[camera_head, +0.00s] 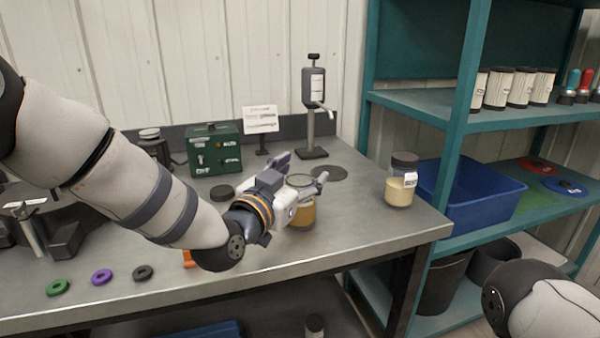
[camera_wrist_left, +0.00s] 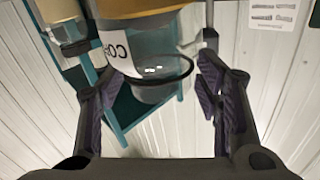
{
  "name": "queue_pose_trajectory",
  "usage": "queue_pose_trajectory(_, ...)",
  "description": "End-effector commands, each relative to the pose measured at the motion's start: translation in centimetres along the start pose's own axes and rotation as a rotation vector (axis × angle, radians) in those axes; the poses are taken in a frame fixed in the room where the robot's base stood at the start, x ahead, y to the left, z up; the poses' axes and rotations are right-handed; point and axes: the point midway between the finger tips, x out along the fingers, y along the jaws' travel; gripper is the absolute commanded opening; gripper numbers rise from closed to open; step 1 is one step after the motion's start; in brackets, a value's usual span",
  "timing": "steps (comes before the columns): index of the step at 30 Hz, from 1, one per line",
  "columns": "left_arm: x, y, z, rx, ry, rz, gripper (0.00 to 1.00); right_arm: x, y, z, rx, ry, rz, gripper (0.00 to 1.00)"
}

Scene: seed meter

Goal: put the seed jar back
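An open glass jar (camera_head: 303,214) with tan contents and a white label stands on the metal bench, partly hidden by my left gripper. My left gripper (camera_head: 304,172) is open, with its fingers spread on either side of this jar near its rim. In the left wrist view the jar (camera_wrist_left: 150,70) shows upside down between the fingers (camera_wrist_left: 155,100), with a clear gap on the right side. A second jar (camera_head: 401,188) with a black lid, pale contents and a label stands at the bench's right end. My right gripper is out of view.
A dark disc (camera_head: 222,192) and a dark round mat (camera_head: 327,173) lie on the bench. A green box (camera_head: 214,150) and a dispenser on a stand (camera_head: 313,90) are behind. Colored rings (camera_head: 102,276) lie front left. A teal shelf (camera_head: 455,125) holds a blue bin (camera_head: 485,205).

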Motion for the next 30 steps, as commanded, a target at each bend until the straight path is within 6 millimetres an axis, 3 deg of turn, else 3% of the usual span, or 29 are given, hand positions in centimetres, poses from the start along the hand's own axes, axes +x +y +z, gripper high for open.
queue_pose_trajectory(9,0.0,-0.1,-0.6,0.0,0.002,0.0,0.6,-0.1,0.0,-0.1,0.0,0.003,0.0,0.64)
queue_pose_trajectory(14,-3.1,-0.1,-0.8,0.001,0.002,-0.001,0.6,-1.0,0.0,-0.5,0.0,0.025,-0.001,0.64)
queue_pose_trajectory(22,-9.8,-0.1,-0.7,0.0,0.002,-0.001,0.6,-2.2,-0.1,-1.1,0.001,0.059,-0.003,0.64)
queue_pose_trajectory(25,-11.3,-0.1,-0.6,0.001,0.0,-0.001,0.6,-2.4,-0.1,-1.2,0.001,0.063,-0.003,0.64)
queue_pose_trajectory(30,-12.1,-0.1,-0.4,0.0,0.0,-0.001,0.6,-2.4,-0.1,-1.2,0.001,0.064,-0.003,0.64)
